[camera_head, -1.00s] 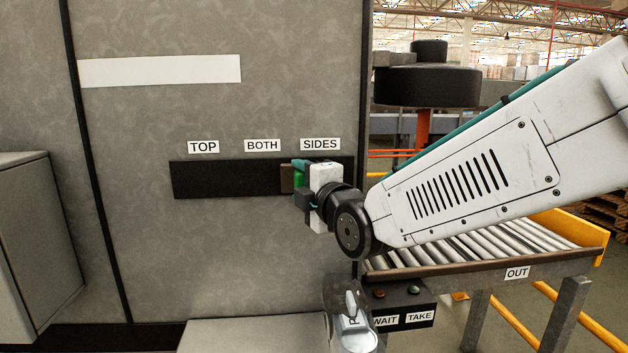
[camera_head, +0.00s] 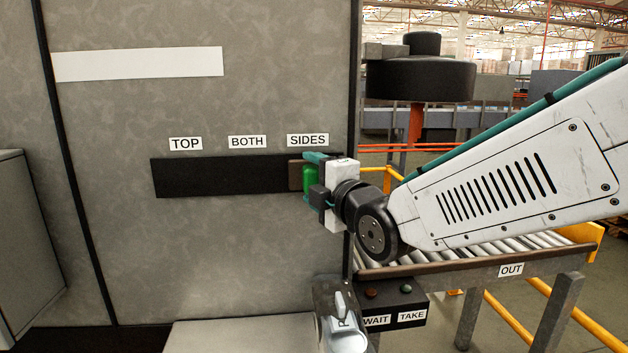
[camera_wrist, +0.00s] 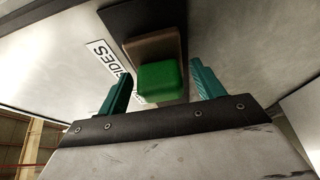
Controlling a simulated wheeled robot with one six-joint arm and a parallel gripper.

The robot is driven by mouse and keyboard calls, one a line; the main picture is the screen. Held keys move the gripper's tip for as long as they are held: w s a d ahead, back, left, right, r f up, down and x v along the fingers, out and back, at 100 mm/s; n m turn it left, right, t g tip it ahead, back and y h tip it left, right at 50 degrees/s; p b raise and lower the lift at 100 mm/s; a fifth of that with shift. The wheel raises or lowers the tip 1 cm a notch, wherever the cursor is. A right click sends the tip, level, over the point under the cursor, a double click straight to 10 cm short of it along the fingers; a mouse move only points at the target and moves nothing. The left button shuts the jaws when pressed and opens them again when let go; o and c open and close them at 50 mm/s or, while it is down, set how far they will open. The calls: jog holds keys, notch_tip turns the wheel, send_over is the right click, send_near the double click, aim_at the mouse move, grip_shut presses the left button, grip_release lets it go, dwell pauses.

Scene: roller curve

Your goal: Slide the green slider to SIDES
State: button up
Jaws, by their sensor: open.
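The green slider (camera_head: 309,180) sits on a brown carriage (camera_head: 295,176) near the right end of the black track (camera_head: 222,177), just below the SIDES label (camera_head: 307,140). The TOP label (camera_head: 185,144) and BOTH label (camera_head: 247,142) are to its left. My gripper (camera_head: 316,178) is at the slider, at the right end of the track. In the wrist view, the green slider (camera_wrist: 160,83) lies between the two teal fingers of my open gripper (camera_wrist: 162,88), with a gap on its right; contact on its left is unclear. The SIDES label (camera_wrist: 108,63) is partly hidden there.
A roller conveyor (camera_head: 470,255) with an OUT label runs to the right. A dark box with WAIT and TAKE labels (camera_head: 395,312) is at its near end. A clear-covered lever (camera_head: 341,317) stands below my gripper. A grey cabinet (camera_head: 30,235) stands at left.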

jog(key=v, duration=0.7)
jog(key=shift+s+d, duration=0.2)
jog(key=shift+d, duration=0.05)
jog(key=s+d+f+m+g+h, duration=0.3)
jog(key=d+f+m+g, duration=0.1)
jog(key=f+m, duration=0.25)
jog(key=s+d+f+m+g+h, duration=0.2)
jog(key=d+f+m+g+h, duration=0.1)
jog(key=d+f+m, duration=0.3)
jog(key=s+d+m+g+h, duration=0.4)
jog(key=s+d+m+g, duration=0.2)
jog(key=s+d+m, duration=0.6)
jog(key=shift+s+d+f+g, duration=0.35)
jog(key=shift+s+d, duration=2)
jog(key=shift+s, duration=1.15)
